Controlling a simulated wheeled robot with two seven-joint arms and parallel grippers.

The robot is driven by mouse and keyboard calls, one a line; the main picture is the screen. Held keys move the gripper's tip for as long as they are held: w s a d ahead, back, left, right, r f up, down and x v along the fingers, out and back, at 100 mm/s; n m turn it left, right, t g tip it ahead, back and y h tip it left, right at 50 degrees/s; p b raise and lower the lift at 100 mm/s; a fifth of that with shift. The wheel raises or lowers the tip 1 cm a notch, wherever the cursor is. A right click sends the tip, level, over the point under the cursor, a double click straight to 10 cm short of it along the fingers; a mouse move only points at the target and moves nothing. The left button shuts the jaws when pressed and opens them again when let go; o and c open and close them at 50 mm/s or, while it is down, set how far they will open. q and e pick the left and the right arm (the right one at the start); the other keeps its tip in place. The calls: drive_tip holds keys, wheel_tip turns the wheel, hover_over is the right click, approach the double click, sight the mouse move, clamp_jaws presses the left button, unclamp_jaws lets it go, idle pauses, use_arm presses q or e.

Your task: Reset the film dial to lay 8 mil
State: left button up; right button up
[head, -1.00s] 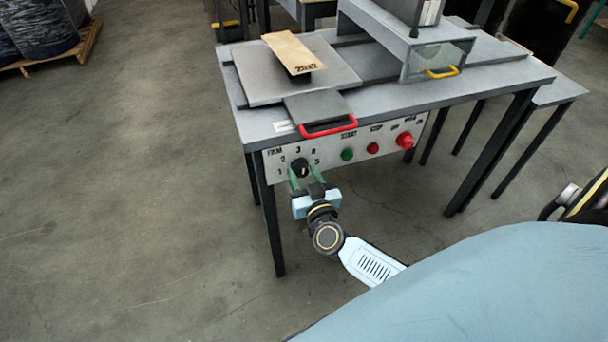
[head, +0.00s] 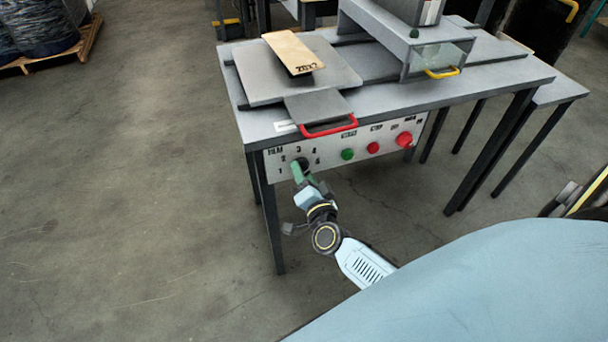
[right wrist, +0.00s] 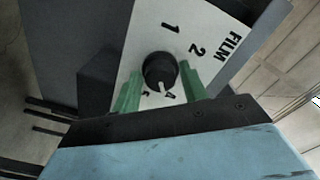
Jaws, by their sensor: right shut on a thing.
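The film dial is a black round knob (right wrist: 160,70) with a white pointer line, on the pale front panel (head: 336,152) of the grey machine table. In the right wrist view the pointer aims down the picture, nearest the 4; the 1, 2 and FILM print show above, and a 5 is faint beside the 4. The 3 is hidden there but shows in the head view. My right gripper (right wrist: 161,86) has its green fingers on both sides of the knob, shut on it; the head view shows it (head: 299,171) tilted below the dial. My left gripper is not in view.
Right of the dial, the panel has a green button (head: 347,154), a small red button (head: 372,148) and a larger red one (head: 404,139). A red handle (head: 329,128) juts above the dial. A wooden board (head: 292,53) lies on top.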

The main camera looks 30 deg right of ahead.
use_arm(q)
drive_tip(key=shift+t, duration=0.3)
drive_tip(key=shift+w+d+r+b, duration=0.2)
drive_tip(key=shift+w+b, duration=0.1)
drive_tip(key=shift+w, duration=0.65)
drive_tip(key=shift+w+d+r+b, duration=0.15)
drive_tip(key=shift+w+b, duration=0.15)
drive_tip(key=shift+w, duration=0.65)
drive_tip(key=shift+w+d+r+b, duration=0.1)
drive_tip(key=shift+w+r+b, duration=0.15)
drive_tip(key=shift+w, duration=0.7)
use_arm(e)
drive_tip(key=shift+m, duration=4.6)
drive_tip(key=o, duration=0.8)
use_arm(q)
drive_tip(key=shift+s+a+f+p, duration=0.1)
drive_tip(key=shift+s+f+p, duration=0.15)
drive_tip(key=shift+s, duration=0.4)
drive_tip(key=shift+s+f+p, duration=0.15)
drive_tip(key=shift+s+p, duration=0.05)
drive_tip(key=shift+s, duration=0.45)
use_arm(e)
drive_tip(key=v, duration=1.3)
drive_tip(key=shift+s, duration=0.2)
